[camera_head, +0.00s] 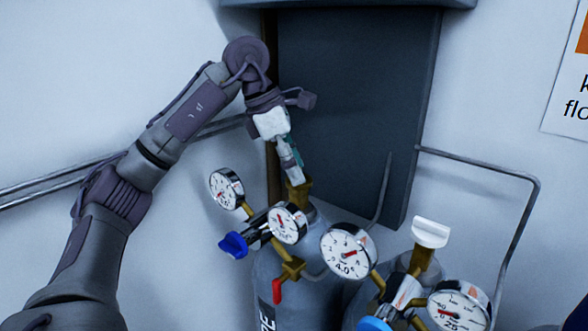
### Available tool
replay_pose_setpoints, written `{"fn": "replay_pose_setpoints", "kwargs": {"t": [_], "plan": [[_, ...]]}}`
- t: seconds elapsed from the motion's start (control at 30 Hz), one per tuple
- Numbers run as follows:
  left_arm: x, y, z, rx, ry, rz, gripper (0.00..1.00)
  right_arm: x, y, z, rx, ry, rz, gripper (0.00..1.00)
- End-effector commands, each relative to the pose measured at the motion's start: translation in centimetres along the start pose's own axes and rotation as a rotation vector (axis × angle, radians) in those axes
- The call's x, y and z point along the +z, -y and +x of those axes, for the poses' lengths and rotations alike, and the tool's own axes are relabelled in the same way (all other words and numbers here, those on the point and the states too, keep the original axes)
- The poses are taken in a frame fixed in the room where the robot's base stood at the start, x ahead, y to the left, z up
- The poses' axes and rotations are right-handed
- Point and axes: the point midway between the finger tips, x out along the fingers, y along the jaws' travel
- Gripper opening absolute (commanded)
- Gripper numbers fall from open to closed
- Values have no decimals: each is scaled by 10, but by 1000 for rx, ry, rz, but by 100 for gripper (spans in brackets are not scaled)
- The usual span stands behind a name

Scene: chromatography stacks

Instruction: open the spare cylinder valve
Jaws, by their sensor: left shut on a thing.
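My left gripper (291,168) comes down from above and is shut on the valve's handle, which the fingers mostly hide. My right gripper is out of view.
Gauges (288,223), a blue knob (233,245) and a red lever (277,291) crowd the cylinder's front. A second cylinder with a white valve handle (430,232) and its own gauge (459,306) stands right. A dark panel (350,110) and wall pipes (480,165) are behind.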

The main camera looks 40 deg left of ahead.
Motion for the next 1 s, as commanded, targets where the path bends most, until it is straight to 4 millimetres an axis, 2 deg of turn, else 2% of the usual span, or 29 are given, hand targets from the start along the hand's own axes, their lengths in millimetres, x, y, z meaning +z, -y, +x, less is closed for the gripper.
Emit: {"fn": "replay_pose_setpoints", "kwargs": {"t": [0.6,1.0], "plan": [[2,5,-1,222,4,-524,21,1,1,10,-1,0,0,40],[4,6,0,311,5,-743,21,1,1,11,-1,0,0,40]]}}
